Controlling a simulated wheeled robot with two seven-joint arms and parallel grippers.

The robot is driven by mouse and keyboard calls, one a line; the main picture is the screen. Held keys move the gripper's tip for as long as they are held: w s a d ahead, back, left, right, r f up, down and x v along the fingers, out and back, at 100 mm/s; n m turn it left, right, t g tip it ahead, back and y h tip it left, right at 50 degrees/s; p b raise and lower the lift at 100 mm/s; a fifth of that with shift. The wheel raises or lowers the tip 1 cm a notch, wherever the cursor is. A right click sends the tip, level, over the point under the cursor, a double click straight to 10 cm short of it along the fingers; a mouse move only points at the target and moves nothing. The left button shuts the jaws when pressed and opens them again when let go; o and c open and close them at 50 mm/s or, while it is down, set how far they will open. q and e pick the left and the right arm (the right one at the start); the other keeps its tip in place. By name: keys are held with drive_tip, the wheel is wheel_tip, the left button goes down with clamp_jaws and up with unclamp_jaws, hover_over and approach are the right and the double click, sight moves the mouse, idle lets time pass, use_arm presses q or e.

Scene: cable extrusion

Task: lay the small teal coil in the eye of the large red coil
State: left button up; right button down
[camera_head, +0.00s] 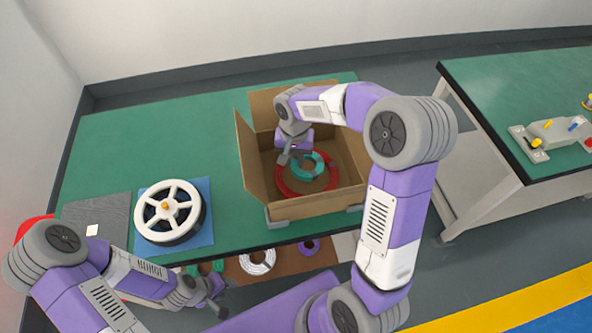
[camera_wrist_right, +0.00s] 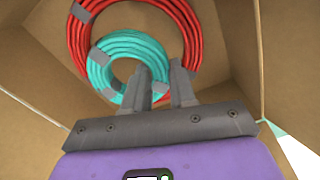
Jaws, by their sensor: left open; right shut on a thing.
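The small teal coil (camera_head: 320,168) is in my right gripper (camera_head: 287,158), inside the cardboard box. It also shows in the right wrist view (camera_wrist_right: 101,72), with the fingers (camera_wrist_right: 168,90) shut on its near right side. The large red coil (camera_head: 282,184) lies flat on the box floor, with grey ties around it in the right wrist view (camera_wrist_right: 189,30). In the head view the teal coil appears over the red coil's eye; in the wrist view it overlaps the red ring's near part. Its height above the floor is unclear. My left gripper (camera_head: 216,298) is open and empty near the table's front.
The open cardboard box (camera_head: 258,205) has raised walls and flaps around the coils. A white spool (camera_head: 168,212) stands on a blue mat to the left. Several coils, including a white one (camera_head: 258,262) and a purple one (camera_head: 309,246), lie below the table's front edge.

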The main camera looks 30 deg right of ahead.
sight(295, 168)
drive_tip(key=shift+f+b, duration=0.75)
drive_tip(key=shift+f, duration=1.55)
drive_tip(key=shift+f, duration=0.15)
drive_tip(key=c, duration=0.9)
unclamp_jaws()
wheel_tip(295, 168, up, 12)
drive_tip(key=p, duration=0.4)
drive_tip(key=shift+r, duration=0.2)
